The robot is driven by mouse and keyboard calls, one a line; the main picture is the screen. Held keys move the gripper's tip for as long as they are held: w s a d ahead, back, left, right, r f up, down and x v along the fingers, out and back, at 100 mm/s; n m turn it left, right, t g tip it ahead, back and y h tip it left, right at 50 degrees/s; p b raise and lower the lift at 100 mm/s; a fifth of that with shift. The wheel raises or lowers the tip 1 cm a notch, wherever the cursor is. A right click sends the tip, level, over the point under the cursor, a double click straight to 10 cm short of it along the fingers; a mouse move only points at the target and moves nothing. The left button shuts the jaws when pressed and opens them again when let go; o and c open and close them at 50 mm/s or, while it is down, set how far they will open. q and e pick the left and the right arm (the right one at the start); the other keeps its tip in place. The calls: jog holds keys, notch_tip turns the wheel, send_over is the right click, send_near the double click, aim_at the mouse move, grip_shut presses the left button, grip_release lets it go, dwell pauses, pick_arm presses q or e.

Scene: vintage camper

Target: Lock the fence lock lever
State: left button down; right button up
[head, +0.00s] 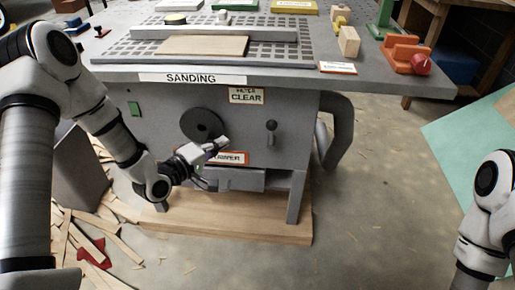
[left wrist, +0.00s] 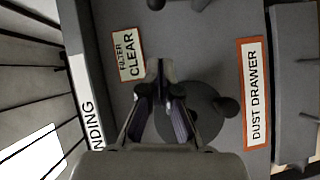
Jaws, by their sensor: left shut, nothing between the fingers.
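My left gripper (head: 222,146) is shut and empty, held in front of the grey cabinet front, just right of the black round handwheel (head: 201,124). In the left wrist view its closed fingers (left wrist: 160,72) overlap the handwheel (left wrist: 208,122). A short dark lever with a knob (head: 271,131) stands on the cabinet front, right of the gripper and apart from it. I cannot tell whether it is the fence lock lever. A long grey fence bar (head: 270,34) lies across the slotted tabletop. My right gripper is not in view.
The SANDING table (head: 120,73) overhangs the cabinet. A FILTER CLEAR sign (head: 247,96) is above the gripper, and a dust drawer (head: 240,181) below. A grey hose (head: 338,130) curves at right. An orange block with a red knob (head: 405,55) sits on the tabletop's right.

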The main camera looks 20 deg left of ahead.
pick_arm(q)
jog(key=shift+w+a+r, duration=0.1)
jog(key=shift+w+r, duration=0.1)
jog(key=shift+r, duration=0.1)
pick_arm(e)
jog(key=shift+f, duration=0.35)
pick_arm(q)
jog(key=b, duration=0.2)
send_near(271, 133)
jog(key=w+a+r, duration=0.3)
jog(key=w, duration=0.2)
jog(key=d, duration=0.1)
jog(key=w+d, duration=0.1)
jog(key=d+f, duration=0.1)
jog(key=shift+w, duration=0.25)
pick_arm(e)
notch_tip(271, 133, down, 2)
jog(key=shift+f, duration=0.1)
pick_arm(q)
jog(key=shift+r, duration=0.1)
